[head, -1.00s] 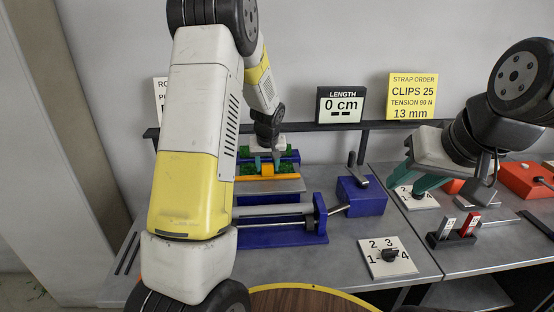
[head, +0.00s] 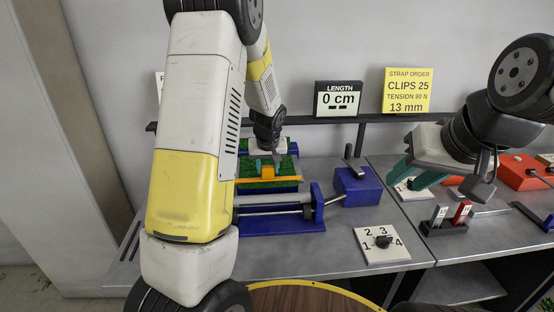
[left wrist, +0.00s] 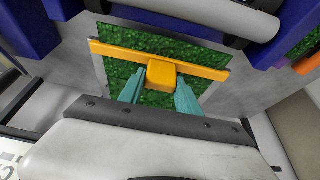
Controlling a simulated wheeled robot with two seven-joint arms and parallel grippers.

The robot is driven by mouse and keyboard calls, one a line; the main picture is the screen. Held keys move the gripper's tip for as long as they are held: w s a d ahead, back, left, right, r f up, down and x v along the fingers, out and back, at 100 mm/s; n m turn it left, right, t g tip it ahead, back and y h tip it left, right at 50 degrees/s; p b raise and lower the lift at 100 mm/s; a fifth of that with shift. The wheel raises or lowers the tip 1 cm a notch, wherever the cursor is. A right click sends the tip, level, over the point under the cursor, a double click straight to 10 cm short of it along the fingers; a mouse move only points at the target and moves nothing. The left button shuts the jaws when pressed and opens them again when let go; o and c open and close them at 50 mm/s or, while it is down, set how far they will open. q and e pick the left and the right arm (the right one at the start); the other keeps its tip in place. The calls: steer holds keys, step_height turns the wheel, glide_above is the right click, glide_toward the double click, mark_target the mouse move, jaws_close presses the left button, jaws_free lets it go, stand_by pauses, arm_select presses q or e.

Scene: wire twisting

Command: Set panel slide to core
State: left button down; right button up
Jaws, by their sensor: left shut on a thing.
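The panel slide is an orange bar with a raised block (head: 267,172), lying across a green panel (head: 250,168) on the blue machine at centre. In the left wrist view the orange block (left wrist: 162,76) and bar cross a green panel (left wrist: 140,98). My left gripper (head: 277,160) is shut on the orange block. In the left wrist view its teal fingers (left wrist: 160,92) sit either side of the block. My right gripper (head: 412,186) is at the right, above a white dial plate and partly hiding it; its finger gap is not clear.
A blue rail machine (head: 270,226) stands in front of the slide, with a blue box and lever (head: 357,186) to its right. A numbered dial (head: 383,242) lies nearer on the grey bench. A sign reading 0 cm (head: 338,99) stands behind.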

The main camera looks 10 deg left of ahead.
arm_select(q)
steer(key=shift+s+f, duration=0.1)
steer(key=shift+s, duration=0.1)
steer(key=c, duration=0.8)
jaws_free()
steer(key=shift+c, duration=0.2)
steer(key=v, duration=0.8)
steer(key=shift+d, duration=0.1)
steer(key=s+d+r+m+t+h, duration=0.1)
steer(key=s+r+m, duration=0.1)
steer(key=s+r, duration=0.5)
steer(key=s+d+r+m+h, duration=0.1)
steer(key=s+r, duration=0.6)
steer(key=s, duration=1.2)
steer(key=shift+s+d+m+t+h, duration=0.3)
steer(key=shift+d+m+t+h, duration=0.15)
steer(key=shift+h, duration=0.25)
